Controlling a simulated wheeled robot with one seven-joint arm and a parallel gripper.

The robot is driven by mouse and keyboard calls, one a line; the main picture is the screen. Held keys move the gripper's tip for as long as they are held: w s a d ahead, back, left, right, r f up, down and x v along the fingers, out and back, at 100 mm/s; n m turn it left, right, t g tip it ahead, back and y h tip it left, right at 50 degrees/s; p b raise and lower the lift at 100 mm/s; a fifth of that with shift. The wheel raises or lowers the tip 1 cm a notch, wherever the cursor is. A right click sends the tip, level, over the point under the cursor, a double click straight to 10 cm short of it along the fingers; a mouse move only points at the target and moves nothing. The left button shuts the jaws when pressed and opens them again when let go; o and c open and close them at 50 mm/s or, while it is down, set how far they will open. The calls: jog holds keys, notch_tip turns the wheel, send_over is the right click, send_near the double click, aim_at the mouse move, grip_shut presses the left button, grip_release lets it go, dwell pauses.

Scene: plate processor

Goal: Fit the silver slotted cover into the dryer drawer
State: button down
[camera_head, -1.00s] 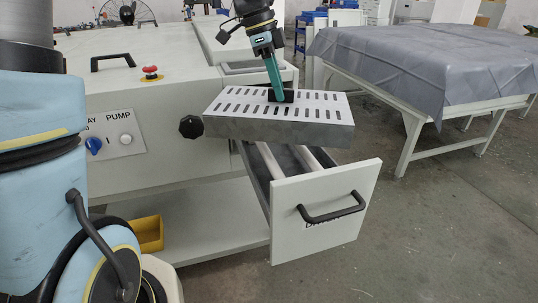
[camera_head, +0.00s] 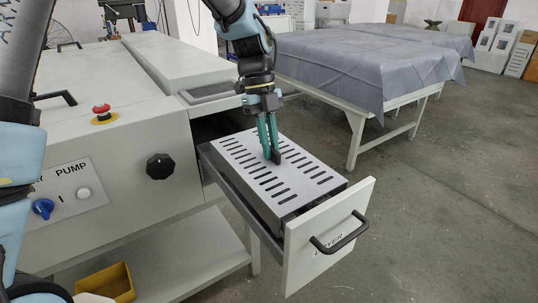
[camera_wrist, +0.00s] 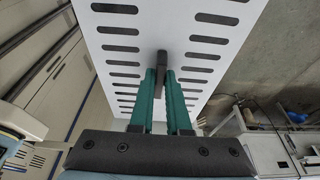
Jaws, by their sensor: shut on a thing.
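The silver slotted cover (camera_head: 283,187) lies at the top of the open dryer drawer (camera_head: 334,238), roughly lined up with its walls. Its front end is near the drawer's white front panel. I cannot tell whether it rests fully down inside. My gripper (camera_head: 272,158) points down from above and is shut on the black handle in the middle of the cover. In the wrist view the green fingers of my gripper (camera_wrist: 165,80) close on that handle, with the slotted cover (camera_wrist: 150,22) beyond them.
The white machine (camera_head: 120,170) with a black knob (camera_head: 160,166) and a red button (camera_head: 102,113) stands left of the drawer. A yellow bin (camera_head: 105,283) is below. A cloth-covered table (camera_head: 360,65) stands behind.

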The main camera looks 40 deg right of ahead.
jog(key=shift+f+p, duration=0.35)
jog(key=shift+f, duration=1.3)
jog(key=shift+f, duration=0.2)
jog(key=c, duration=0.9)
grip_release()
